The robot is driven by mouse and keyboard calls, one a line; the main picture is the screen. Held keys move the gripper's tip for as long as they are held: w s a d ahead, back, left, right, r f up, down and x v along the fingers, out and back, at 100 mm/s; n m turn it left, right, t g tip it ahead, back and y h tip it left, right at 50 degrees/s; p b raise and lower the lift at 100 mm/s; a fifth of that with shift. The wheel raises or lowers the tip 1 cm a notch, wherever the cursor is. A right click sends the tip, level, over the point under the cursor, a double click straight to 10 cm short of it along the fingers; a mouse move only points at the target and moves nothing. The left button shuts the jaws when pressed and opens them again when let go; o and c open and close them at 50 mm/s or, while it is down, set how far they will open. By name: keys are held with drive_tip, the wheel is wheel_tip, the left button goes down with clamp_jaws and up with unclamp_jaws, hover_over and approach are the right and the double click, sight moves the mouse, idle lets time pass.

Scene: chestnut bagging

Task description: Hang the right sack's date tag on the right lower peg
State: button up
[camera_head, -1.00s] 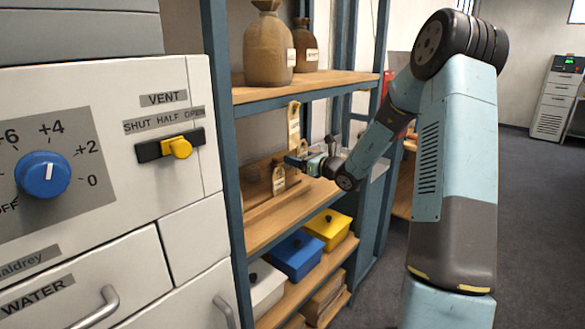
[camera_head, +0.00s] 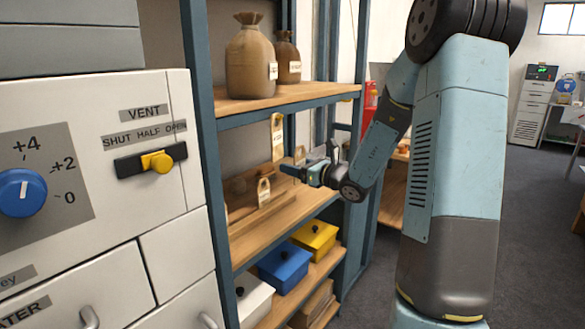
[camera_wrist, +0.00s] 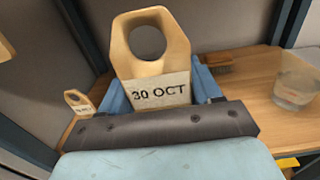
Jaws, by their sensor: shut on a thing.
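My gripper (camera_head: 294,170) is inside the shelf bay below the sacks. In the wrist view its blue fingers are shut on a wooden date tag (camera_wrist: 160,72) reading "30 OCT", with its round hole up. In the head view only a small part of this tag (camera_head: 300,155) shows above the fingers. The right sack (camera_head: 287,62) is brown and stands on the upper shelf with a pale label. Another tag (camera_head: 264,191) is lower and left of my gripper; it also shows small in the wrist view (camera_wrist: 79,102). I cannot make out the right lower peg.
A taller pale tag (camera_head: 277,137) hangs behind my gripper. The left sack (camera_head: 248,60) stands on the upper shelf (camera_head: 270,100). A brush (camera_wrist: 220,63) and a clear glass (camera_wrist: 296,82) are on the shelf board at right. White, blue (camera_head: 284,268) and yellow (camera_head: 314,238) boxes sit below.

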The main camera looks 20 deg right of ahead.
drive_tip(key=v, duration=1.2)
idle(1.1)
drive_tip(key=shift+f, duration=0.1)
idle(0.8)
